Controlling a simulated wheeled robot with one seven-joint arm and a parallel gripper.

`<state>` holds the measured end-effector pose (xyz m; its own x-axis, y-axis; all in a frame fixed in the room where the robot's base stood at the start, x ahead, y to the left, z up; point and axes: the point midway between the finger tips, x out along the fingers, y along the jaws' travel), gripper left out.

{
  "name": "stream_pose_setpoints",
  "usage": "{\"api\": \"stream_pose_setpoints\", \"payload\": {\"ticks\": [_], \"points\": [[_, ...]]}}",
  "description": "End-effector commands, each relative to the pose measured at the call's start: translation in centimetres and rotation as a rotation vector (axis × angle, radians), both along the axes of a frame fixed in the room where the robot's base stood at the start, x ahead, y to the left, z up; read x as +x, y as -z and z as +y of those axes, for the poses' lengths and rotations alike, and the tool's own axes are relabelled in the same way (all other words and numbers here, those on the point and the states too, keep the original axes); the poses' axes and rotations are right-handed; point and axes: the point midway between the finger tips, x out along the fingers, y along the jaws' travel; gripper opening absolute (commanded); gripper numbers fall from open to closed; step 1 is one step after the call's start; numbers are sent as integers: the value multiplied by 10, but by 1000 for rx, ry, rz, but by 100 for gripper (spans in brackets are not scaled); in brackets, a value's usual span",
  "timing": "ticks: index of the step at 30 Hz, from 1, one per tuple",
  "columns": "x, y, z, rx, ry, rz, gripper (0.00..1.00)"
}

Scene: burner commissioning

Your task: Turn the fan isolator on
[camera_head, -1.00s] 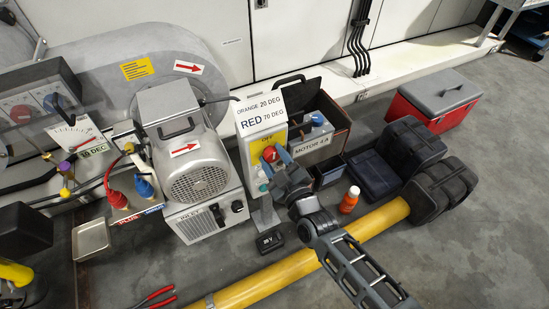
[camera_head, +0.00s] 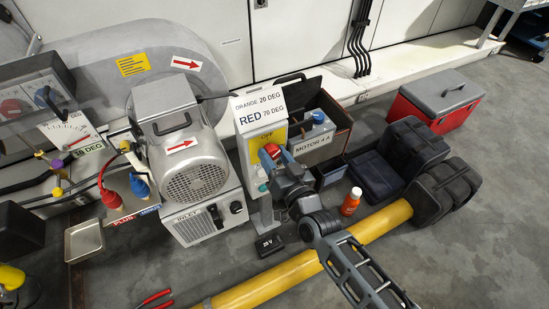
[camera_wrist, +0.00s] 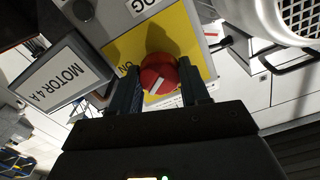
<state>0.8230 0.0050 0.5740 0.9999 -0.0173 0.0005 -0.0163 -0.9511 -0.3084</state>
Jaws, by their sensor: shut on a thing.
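The fan isolator is a grey box on a post with a yellow plate (camera_head: 265,138) and a red rotary knob (camera_head: 272,151). In the wrist view the red knob (camera_wrist: 158,72) has a white pointer line, and ON is printed on the yellow plate (camera_wrist: 188,45) to its left. My gripper (camera_head: 276,158) is at the knob. In the wrist view its two dark fingers (camera_wrist: 160,88) stand on either side of the knob, shut on it. The fingers and arm cover part of the box front in the head view.
A grey blower (camera_head: 195,175) stands close left of the isolator. A yellow pipe (camera_head: 290,272), an orange bottle (camera_head: 350,203) and a small black block (camera_head: 269,244) are on the floor. A lettered sign (camera_head: 258,108) tops the isolator.

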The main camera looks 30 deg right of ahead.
Motion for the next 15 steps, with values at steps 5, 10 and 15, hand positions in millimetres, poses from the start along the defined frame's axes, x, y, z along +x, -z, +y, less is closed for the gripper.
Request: {"api": "stream_pose_setpoints", "payload": {"ticks": [5,10,15], "points": [[0,3,0,167,0,-1,15],[0,3,0,313,0,-3,15],[0,2,0,434,-1,-6,15]]}}
